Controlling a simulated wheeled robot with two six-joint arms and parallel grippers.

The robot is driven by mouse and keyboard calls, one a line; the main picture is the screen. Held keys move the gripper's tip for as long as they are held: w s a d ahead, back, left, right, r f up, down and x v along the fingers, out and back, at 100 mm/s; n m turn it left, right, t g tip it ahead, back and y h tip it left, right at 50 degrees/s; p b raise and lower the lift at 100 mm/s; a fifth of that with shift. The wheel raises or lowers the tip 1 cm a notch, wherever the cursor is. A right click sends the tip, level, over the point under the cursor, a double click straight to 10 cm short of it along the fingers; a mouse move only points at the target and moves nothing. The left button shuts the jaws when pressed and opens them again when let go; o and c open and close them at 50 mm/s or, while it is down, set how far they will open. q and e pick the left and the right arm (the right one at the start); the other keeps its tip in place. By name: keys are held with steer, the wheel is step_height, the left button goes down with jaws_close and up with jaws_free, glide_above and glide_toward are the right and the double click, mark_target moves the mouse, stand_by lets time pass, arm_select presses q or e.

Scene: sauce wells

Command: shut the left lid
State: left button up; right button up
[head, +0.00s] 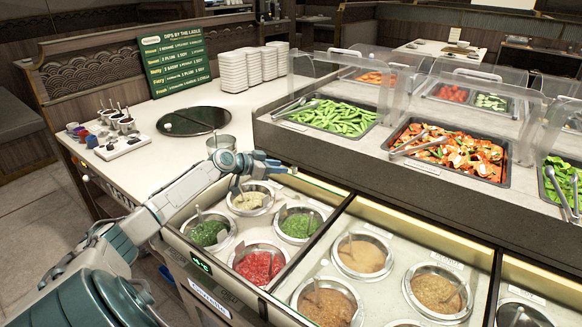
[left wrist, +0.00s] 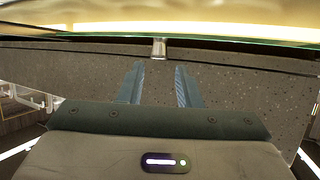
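The left sauce bay (head: 230,222) is in the middle of the head view, with several round wells of green, red and pale sauces showing clearly. Its lid is hard to make out in the head view. In the left wrist view a clear pane's edge (left wrist: 80,38) crosses the top, with a small metal handle (left wrist: 160,47) on it. My left gripper (head: 280,168) is over the far side of the left bay. In the left wrist view its fingers (left wrist: 158,82) are apart and empty, with the handle just beyond and between the tips. My right gripper is out of view.
A second sauce bay (head: 390,235) lies to the right. Behind stands a raised stone counter (head: 300,140) with food trays under clear guards. A metal pot (head: 221,143) stands close behind my left wrist. Plate stacks (head: 234,72) and a green menu board (head: 175,62) are farther back.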

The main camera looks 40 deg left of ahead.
mark_target(292, 168)
arm_select(q)
steer(key=shift+p+x, duration=0.7)
steer(key=shift+x, duration=2.2)
steer(key=shift+c, duration=0.2)
steer(key=shift+d, duration=0.1)
jaws_close()
